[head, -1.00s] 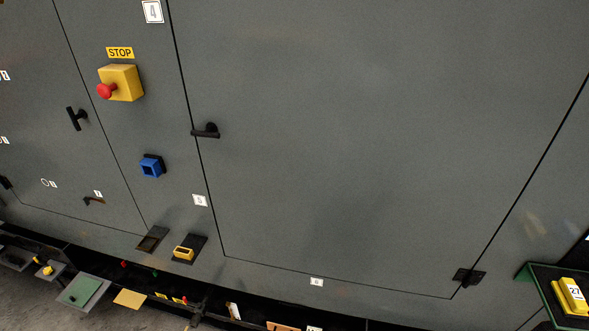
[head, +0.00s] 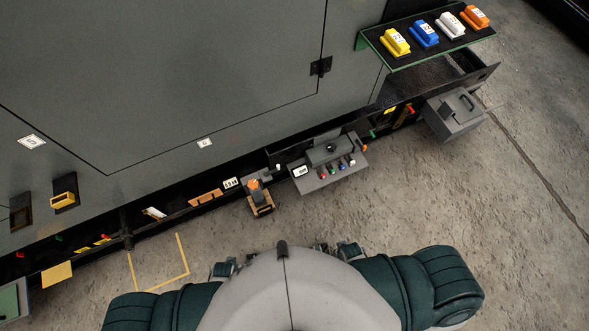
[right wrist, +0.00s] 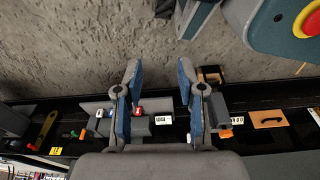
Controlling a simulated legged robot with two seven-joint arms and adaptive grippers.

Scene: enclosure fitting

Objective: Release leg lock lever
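No part is legibly marked as the leg lock lever, so I cannot tell which one it is. A small fixture with an orange top (head: 256,186) stands on a brown base at the cabinet's lower edge in the head view. In the right wrist view, an orange part (right wrist: 226,133) shows just right of the right finger, partly hidden by it. My right gripper (right wrist: 158,72) is open and empty, its two blue-grey fingers wide apart above the floor and the low ledge. My left gripper is not clearly visible in either view.
A grey control box (head: 328,160) with coloured buttons juts out beside the fixture. A grey lidded box (head: 453,112) is farther right, below a green-edged shelf (head: 376,50) with coloured blocks. A yellow handle (right wrist: 46,127) shows at left in the wrist view. Concrete floor (head: 450,200) is clear.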

